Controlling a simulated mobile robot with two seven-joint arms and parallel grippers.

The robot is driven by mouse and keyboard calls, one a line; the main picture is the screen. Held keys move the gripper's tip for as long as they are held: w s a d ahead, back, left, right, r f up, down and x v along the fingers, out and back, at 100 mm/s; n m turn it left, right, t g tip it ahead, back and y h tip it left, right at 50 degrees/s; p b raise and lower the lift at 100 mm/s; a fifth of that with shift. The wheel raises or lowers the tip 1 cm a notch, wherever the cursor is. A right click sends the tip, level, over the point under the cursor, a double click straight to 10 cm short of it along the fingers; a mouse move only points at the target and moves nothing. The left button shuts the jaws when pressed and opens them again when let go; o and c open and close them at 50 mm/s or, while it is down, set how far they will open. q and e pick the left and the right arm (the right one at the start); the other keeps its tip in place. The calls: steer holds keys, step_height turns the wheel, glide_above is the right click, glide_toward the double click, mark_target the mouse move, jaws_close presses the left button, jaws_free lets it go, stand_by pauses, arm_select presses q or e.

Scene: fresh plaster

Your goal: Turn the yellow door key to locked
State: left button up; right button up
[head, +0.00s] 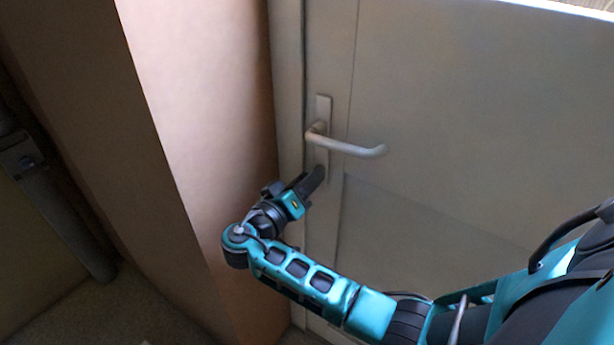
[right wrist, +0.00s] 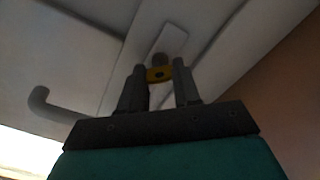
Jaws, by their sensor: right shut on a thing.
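The yellow door key (right wrist: 159,74) shows in the right wrist view, at the lock on the door plate (right wrist: 172,40). My right gripper (right wrist: 157,80) is shut on the key, with one dark finger on each side of its yellow head. In the head view my right gripper (head: 316,174) reaches the lower part of the plate, below the door handle (head: 345,146); the key is hidden there behind the fingers. How far the key is turned is hard to tell. My left gripper is not in view.
The pale door (head: 460,130) fills the right side and looks closed against its frame. A pinkish wall edge (head: 205,120) stands close to the left of my right gripper. A grey pipe (head: 65,220) runs at the far left. The handle sticks out just above the gripper.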

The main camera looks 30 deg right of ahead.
steer(key=shift+n+p, duration=1.4)
steer(key=shift+n, duration=3.5)
steer(key=shift+f, duration=0.1)
steer(key=o, duration=1.1)
steer(key=shift+c, duration=0.2)
